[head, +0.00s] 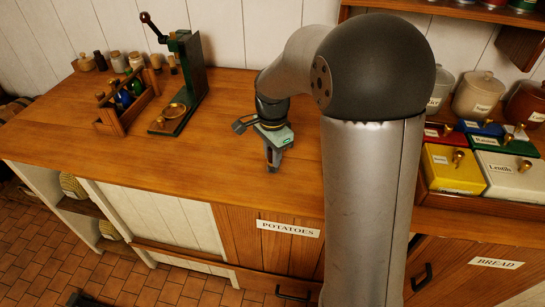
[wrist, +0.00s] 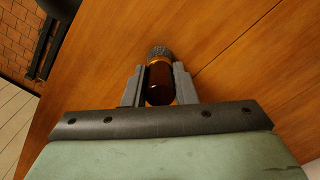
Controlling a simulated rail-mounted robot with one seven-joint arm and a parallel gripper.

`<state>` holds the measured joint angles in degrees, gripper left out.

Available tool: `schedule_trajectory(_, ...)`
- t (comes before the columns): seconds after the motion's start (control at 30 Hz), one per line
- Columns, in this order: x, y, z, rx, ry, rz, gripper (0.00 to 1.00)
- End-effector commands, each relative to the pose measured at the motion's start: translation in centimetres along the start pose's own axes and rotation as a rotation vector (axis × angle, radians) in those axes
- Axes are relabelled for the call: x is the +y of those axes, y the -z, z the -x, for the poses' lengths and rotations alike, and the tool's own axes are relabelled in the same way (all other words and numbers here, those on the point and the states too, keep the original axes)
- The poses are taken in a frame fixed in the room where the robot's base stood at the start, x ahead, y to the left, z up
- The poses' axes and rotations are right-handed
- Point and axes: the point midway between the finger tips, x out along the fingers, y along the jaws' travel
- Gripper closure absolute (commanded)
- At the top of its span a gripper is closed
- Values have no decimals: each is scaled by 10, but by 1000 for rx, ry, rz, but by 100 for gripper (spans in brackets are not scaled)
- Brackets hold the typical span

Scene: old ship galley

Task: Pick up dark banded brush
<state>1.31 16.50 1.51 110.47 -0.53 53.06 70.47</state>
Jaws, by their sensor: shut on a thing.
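In the wrist view, the dark banded brush (wrist: 159,82) stands out as a glossy dark brown rounded body with a lighter amber band and a dark ribbed end at the top. My gripper (wrist: 159,86) has one grey finger on each side of it and is shut on it. The wooden counter (wrist: 225,80) is behind it; I cannot tell whether the brush touches the counter. In the head view, my gripper (head: 273,160) points down over the middle of the counter. The brush cannot be made out there.
A green press with a lever (head: 190,75) and a wooden bottle carrier (head: 127,105) stand to the left on the counter. Labelled boxes (head: 453,168) and canisters (head: 478,93) are at the right. The counter around my gripper is clear.

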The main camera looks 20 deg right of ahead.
Motion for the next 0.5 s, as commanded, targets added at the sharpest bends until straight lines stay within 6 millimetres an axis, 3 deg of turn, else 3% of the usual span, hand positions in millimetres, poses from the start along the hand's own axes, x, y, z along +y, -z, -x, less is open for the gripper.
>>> schedule_trajectory(0.17,-1,0,12,1,3,0,98)
schedule_trajectory(0.3,0,0,34,2,6,0,98)
schedule_trajectory(0.5,39,-10,79,4,9,0,98)
